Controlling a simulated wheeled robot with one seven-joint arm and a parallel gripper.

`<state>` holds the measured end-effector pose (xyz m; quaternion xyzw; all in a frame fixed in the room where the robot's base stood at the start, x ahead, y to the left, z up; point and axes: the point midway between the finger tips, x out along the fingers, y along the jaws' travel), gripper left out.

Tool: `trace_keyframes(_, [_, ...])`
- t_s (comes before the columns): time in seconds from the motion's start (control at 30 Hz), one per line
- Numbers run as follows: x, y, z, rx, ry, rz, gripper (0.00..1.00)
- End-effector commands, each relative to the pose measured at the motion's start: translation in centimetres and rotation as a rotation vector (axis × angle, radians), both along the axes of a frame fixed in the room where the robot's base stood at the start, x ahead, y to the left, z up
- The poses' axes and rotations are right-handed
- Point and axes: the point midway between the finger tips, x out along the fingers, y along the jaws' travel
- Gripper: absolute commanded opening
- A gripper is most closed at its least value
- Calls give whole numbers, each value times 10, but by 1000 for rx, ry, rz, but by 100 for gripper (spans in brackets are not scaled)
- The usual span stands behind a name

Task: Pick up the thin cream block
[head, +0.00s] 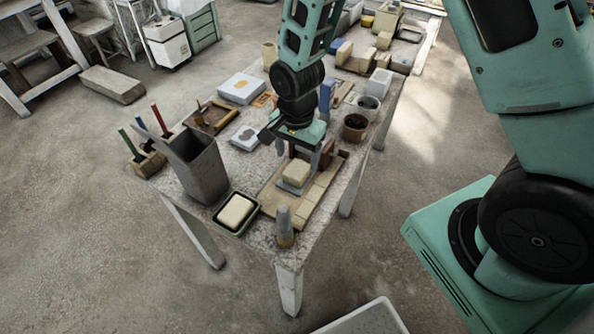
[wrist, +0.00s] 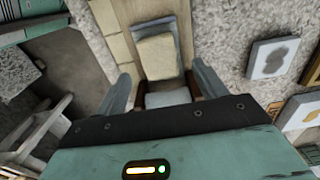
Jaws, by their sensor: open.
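A cream block (head: 296,172) sits on a grey slab (head: 290,188) on the wooden board (head: 318,192) near the table's front corner. In the wrist view the cream block (wrist: 157,58) lies ahead between the finger lines, with a grey surface (wrist: 168,98) nearer me. My gripper (head: 298,154) points down just above and behind the block. Its fingers (wrist: 161,72) are spread apart with nothing held between them. Another cream block (head: 236,212) lies in a dark-rimmed tray at the left. I cannot tell how far the fingertips are above the block.
A tall grey bin (head: 194,165) stands left on the table (head: 165,185). A grey-topped cylinder (head: 285,226) stands at the front corner. A brown pot (head: 355,128) and a white pot (head: 367,107) stand right. Several blocks and tools crowd the back.

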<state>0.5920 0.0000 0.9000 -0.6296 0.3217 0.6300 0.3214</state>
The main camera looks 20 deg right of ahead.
Motion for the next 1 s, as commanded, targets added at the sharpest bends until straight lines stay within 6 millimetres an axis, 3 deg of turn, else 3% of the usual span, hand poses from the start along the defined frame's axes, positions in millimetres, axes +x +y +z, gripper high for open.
trace_keyframes(0.17, [-1,0,-9,0,2,1,71])
trace_keyframes(0.5, [-2,1,-49,-1,1,2,71])
trace_keyframes(0.83, [-1,1,-55,1,-1,1,71])
trace_keyframes(1.0, [-1,1,-55,1,-1,1,24])
